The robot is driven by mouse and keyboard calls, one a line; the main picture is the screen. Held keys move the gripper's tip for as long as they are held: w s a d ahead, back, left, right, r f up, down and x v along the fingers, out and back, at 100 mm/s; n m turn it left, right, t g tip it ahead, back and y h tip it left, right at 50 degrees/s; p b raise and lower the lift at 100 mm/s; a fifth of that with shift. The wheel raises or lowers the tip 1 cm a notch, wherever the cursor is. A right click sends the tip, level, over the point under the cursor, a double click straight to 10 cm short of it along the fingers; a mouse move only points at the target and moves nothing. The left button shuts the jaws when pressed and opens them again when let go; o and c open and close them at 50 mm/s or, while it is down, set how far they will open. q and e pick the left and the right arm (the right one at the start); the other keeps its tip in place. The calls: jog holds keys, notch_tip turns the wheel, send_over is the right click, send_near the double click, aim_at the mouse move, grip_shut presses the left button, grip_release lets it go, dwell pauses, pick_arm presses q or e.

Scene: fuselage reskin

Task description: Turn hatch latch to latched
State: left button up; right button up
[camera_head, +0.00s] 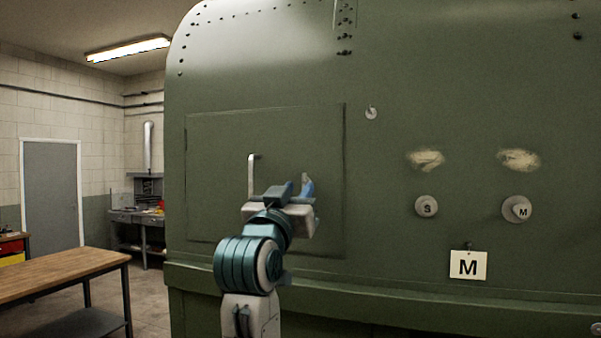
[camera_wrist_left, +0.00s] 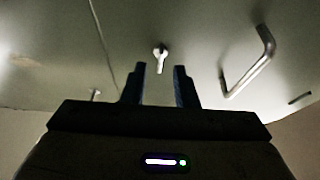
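The hatch (camera_head: 215,150) is a green rectangular panel, closed flush in the fuselage side. A pale bar handle (camera_head: 251,175) stands on it; it shows at the right in the left wrist view (camera_wrist_left: 252,70). A small pale latch (camera_wrist_left: 160,57), a round base with a short lever, sits between handle and hatch seam in the left wrist view. In the head view my arm mostly hides that spot. My left gripper (camera_head: 297,188) is open in front of the hatch. Its blue fingers (camera_wrist_left: 158,85) straddle the latch in the picture; contact cannot be told. My right gripper is out of view.
A small round fitting (camera_head: 371,113) sits right of the hatch. A wooden bench (camera_head: 60,274) stands at left. A ledge (camera_head: 400,287) runs below the hatch.

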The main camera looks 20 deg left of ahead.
aim_at(307, 173)
pick_arm(q)
jog(key=shift+p+x, duration=0.4)
jog(key=shift+x, duration=0.7)
jog(key=shift+w+r, duration=0.1)
jog(key=shift+w, duration=0.1)
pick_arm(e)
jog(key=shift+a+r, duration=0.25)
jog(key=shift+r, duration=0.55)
pick_arm(q)
grip_shut()
